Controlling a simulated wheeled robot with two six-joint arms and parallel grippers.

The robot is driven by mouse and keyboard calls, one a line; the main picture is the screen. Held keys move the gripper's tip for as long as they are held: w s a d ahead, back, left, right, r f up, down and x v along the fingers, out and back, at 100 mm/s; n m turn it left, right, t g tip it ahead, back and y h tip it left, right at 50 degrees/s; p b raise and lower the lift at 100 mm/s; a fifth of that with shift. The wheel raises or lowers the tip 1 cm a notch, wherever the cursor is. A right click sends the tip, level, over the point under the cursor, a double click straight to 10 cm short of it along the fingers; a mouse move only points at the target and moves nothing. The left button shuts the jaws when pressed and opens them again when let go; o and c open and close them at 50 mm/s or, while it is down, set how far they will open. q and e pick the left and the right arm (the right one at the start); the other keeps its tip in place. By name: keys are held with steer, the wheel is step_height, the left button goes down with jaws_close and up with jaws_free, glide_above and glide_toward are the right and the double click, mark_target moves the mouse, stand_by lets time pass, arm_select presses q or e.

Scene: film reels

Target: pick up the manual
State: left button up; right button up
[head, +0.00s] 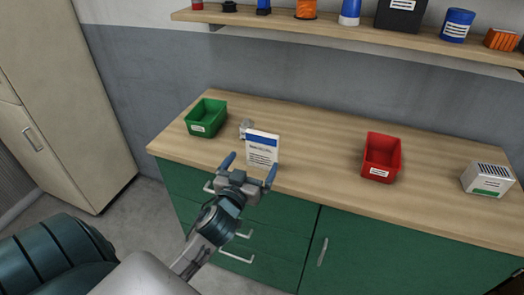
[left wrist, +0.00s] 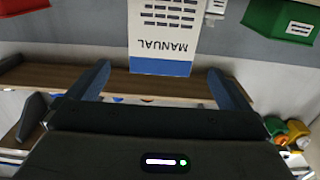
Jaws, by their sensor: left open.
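The manual (head: 262,148) is a white booklet or card with a blue band along its top and lines of print. It appears to stand upright near the front edge of the wooden counter. In the left wrist view the manual (left wrist: 163,35) shows upside down, its word "MANUAL" readable, between and beyond the fingers. My left gripper (head: 250,166) is open, in front of the manual's lower part, with one finger toward each side. In the left wrist view the left gripper (left wrist: 160,70) holds nothing. My right gripper is not in view.
A small grey metal object (head: 246,129) sits just behind the manual's left side. A green bin (head: 206,118) stands to the left, a red bin (head: 382,158) to the right, and a white box (head: 488,179) at far right. A shelf (head: 340,32) with several items hangs above.

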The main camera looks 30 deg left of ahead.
mark_target(261, 144)
arm_select(q)
steer(key=p+x, duration=0.1)
steer(key=x, duration=0.2)
steer(key=shift+w+a, duration=0.15)
steer(key=shift+w, duration=0.2)
steer(key=p+x, duration=0.1)
steer(key=x, duration=0.1)
steer(key=r+p+x, duration=0.1)
steer(key=x, duration=0.1)
steer(key=shift+w+a+p, duration=0.2)
steer(key=shift+w+p, duration=0.1)
steer(key=shift+p, duration=0.1)
steer(key=shift+w+f, duration=0.15)
steer(key=shift+w, duration=0.15)
steer(key=c, duration=0.7)
steer(key=shift+c, duration=0.9)
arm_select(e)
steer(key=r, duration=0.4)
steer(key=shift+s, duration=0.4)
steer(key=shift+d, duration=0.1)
